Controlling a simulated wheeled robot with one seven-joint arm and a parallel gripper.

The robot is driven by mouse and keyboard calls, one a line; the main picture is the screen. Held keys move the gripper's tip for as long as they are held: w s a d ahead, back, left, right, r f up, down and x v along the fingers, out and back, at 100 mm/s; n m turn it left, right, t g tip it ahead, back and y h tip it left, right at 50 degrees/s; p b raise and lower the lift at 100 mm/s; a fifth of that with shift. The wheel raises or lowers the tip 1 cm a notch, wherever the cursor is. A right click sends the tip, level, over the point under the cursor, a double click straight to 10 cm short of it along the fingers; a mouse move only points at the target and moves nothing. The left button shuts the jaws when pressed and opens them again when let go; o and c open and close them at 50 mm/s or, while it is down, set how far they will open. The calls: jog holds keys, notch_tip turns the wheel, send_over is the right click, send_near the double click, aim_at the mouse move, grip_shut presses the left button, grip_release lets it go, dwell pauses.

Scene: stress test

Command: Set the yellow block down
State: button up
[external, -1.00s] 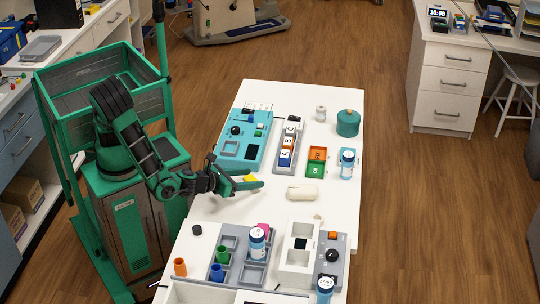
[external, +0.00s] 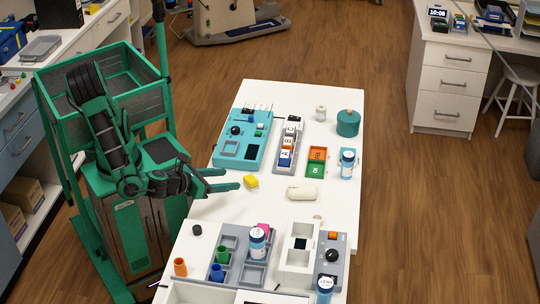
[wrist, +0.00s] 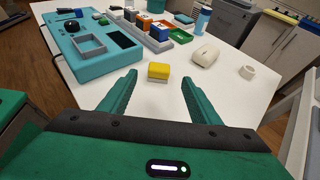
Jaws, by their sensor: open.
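The yellow block (external: 251,182) rests on the white table (external: 225,208), left of a cream rounded object. In the wrist view the yellow block (wrist: 158,72) sits ahead of my fingertips, centred between them and touching neither. My gripper (external: 232,180) is open and empty, to the left of the block in the external view. In the wrist view my gripper (wrist: 160,78) shows its two green fingers spread wide apart.
A teal panel (external: 240,142) and a grey rack of blocks (external: 288,148) lie beyond the block. The cream rounded object (external: 302,193) is to its right. A grey tray (external: 230,240) with cups stands nearer. Bare table surrounds the block.

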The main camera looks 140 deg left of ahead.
jog(key=shift+v, duration=0.85)
jog(key=shift+f, duration=0.1)
jog(key=shift+s+d+f+n+h, duration=0.2)
jog(key=shift+d+n+h, duration=0.1)
jog(key=shift+d, duration=0.05)
jog(key=s+d+n+h, duration=0.4)
jog(key=d+h, duration=0.1)
jog(key=d, duration=0.5)
jog(key=s+d+n+h, duration=0.3)
jog(key=d+n+h, duration=0.1)
jog(key=d, duration=0.5)
jog(key=s+d+r+n+h, duration=0.1)
jog(key=s+d+r, duration=0.3)
jog(key=s+d, duration=0.2)
jog(key=s+d+r+n+h, duration=0.2)
jog(key=s+d+r, duration=0.3)
jog(key=s+d, duration=0.2)
jog(key=s, duration=0.2)
jog(key=shift+s+h, duration=0.3)
jog(key=shift+s, duration=0.05)
